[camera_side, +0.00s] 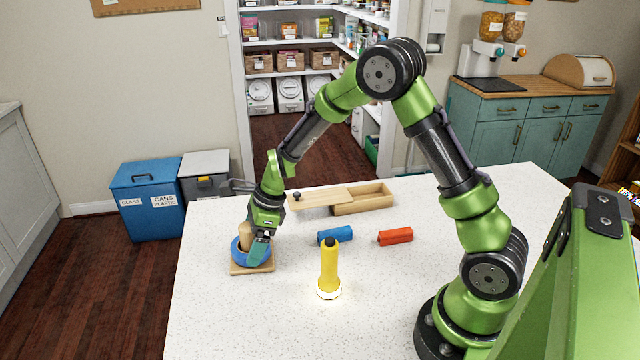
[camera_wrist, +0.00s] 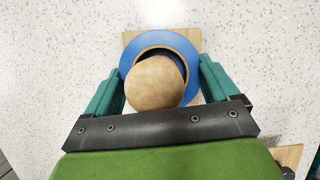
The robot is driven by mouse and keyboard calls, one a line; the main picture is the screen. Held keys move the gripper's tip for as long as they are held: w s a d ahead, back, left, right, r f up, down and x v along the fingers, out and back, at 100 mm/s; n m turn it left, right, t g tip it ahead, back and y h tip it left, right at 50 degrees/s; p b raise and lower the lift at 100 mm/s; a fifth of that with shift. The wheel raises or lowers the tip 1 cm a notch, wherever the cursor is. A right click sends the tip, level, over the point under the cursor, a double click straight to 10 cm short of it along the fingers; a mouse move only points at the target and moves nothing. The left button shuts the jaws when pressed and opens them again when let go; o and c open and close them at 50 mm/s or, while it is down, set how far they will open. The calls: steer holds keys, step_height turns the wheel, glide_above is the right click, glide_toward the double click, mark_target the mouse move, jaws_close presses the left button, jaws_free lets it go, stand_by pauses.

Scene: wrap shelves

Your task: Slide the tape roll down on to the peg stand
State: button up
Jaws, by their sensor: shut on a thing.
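The blue tape roll (camera_side: 240,254) is around the thick wooden peg (camera_side: 246,231) of the stand, low near its square wooden base (camera_side: 240,270). My gripper (camera_side: 259,252) is shut on the roll from above. In the wrist view, my gripper (camera_wrist: 163,82) has one teal finger on each side of the roll (camera_wrist: 133,51). The peg's rounded top (camera_wrist: 154,82) stands up through the roll's hole and hides its near part. A corner of the base (camera_wrist: 130,37) shows beyond the roll. I cannot tell whether the roll's underside touches the base.
A lit yellow flashlight (camera_side: 329,265) stands upright to the right of the stand. A wooden box (camera_side: 372,198) with a sliding lid (camera_side: 318,199) is farther back. The table front is clear.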

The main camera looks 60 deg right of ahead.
steer(key=shift+f, duration=0.25)
steer(key=o, duration=0.8)
steer(key=v, duration=1.7)
steer(key=shift+f, duration=0.1)
steer(key=s+a+r+n+t, duration=0.2)
steer(key=s+r+n, duration=0.1)
steer(key=s+n, duration=0.6)
steer(key=s+a+r+n+t+h, duration=0.1)
steer(key=s+a+r+n+t, duration=0.1)
steer(key=s+n, duration=0.7)
step_height(320, 180, up, 2)
steer(key=a+n, duration=0.1)
steer(key=n, duration=0.3)
steer(key=shift+s, duration=0.25)
